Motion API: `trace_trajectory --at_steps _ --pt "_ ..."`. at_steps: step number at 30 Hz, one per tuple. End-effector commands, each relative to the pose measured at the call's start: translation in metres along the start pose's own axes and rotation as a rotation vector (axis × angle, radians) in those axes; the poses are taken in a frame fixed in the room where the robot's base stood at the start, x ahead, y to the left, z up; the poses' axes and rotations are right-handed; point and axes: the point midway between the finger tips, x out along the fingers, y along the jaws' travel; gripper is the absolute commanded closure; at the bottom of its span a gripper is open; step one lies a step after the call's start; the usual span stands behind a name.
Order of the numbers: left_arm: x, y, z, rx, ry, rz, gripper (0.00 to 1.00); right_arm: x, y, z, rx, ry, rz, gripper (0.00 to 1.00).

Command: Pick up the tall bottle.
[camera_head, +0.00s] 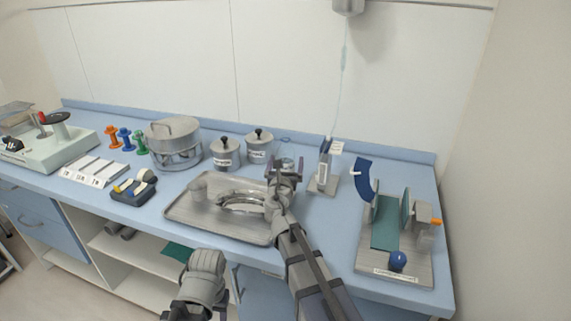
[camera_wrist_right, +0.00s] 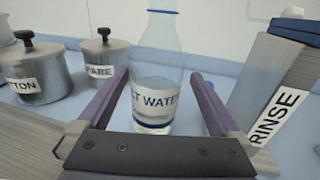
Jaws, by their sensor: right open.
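The tall bottle (camera_wrist_right: 157,62) is clear, with a blue cap line at the top edge and a white label reading "LT WATER" in the right wrist view. It stands upright on the counter. My right gripper (camera_wrist_right: 159,82) is open, one purple finger on each side of the bottle's lower half, with no clear contact. In the head view my right gripper (camera_head: 285,167) reaches over the metal tray and largely hides the bottle (camera_head: 287,162). My left arm is low in the head view; its fingers are not clearly visible.
Two lidded pots (camera_head: 225,155) (camera_head: 259,147) stand left of the bottle. A rinse holder (camera_head: 325,168) stands close on its right. A metal tray (camera_head: 185,213) lies in front, with a curved metal piece on it. A green-plated stand (camera_head: 409,268) is farther right.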

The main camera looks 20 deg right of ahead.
Motion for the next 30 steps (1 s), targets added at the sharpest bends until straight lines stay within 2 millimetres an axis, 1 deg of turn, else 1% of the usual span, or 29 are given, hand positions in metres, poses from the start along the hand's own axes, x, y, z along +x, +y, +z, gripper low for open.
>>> trace_trajectory --at_steps 1,6,9,16,17,30 --pt "-0.001 0.000 0.000 0.000 0.000 0.000 0.50 0.008 0.002 0.001 0.000 0.000 0.000 0.00" --pt "-0.002 0.000 0.000 0.000 0.000 0.000 0.50 0.034 0.005 0.002 0.000 0.000 -0.001 0.00" --pt "-0.002 0.000 0.000 0.000 0.000 0.000 0.50 0.045 0.004 0.002 0.000 0.000 -0.001 0.00" --pt "-0.002 0.000 0.000 0.000 0.000 0.000 0.50 0.045 0.004 0.002 0.000 0.000 0.000 0.00" --pt "-0.002 0.000 0.000 0.000 0.000 0.000 0.50 0.045 0.004 0.002 0.000 0.000 0.000 0.02" --pt "-0.002 0.000 0.000 0.000 0.000 0.000 0.50 0.045 0.004 0.002 0.000 0.000 0.000 0.52"
